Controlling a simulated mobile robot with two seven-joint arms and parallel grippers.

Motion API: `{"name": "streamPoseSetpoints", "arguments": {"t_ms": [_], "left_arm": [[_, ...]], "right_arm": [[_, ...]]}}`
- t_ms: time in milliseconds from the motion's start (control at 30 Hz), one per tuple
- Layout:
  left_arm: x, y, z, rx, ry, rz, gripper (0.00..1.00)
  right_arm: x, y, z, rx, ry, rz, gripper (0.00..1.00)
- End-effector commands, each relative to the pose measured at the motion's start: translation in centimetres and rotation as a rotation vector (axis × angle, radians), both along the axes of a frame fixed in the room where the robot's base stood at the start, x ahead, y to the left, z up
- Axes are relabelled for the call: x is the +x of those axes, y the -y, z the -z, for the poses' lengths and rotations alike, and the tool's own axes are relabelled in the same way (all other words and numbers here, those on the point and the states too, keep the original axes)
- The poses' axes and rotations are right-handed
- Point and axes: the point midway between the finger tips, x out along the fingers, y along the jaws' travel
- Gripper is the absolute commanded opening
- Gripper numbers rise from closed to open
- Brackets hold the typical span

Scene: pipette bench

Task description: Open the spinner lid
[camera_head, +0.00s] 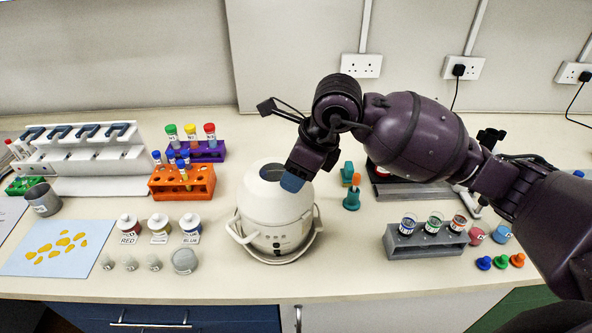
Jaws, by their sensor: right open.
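The spinner (268,228) is a white, rounded machine standing at the middle of the bench. Its domed lid (262,200) looks closed, with a dark window (270,172) on top. A white handle loop runs around the spinner's front. My right gripper (291,181) is open, with a blue fingertip at the upper right of the lid, over or against it. I cannot tell whether it touches. The gripper hides part of the lid's back right. My left gripper is not in view.
Orange (182,183) and purple (205,151) tube racks and labelled bottles (190,226) stand left of the spinner. A teal stand (352,200) is close on its right, and a grey rack (425,243) with cups is farther right. The bench front before the spinner is clear.

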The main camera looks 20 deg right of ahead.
Motion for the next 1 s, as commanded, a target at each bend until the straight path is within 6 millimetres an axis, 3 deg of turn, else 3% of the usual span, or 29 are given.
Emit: {"name": "streamPoseSetpoints", "arguments": {"t_ms": [367,667,1000], "left_arm": [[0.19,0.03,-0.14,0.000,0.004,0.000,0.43],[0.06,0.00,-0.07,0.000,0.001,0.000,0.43],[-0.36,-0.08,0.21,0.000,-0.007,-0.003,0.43]], "right_arm": [[0.07,-0.13,0.39,0.001,-0.001,0.000,0.48],[0.06,-0.14,0.38,0.001,-0.001,0.000,0.02],[0.21,-0.21,0.14,0.001,0.001,-0.001,0.00]]}}
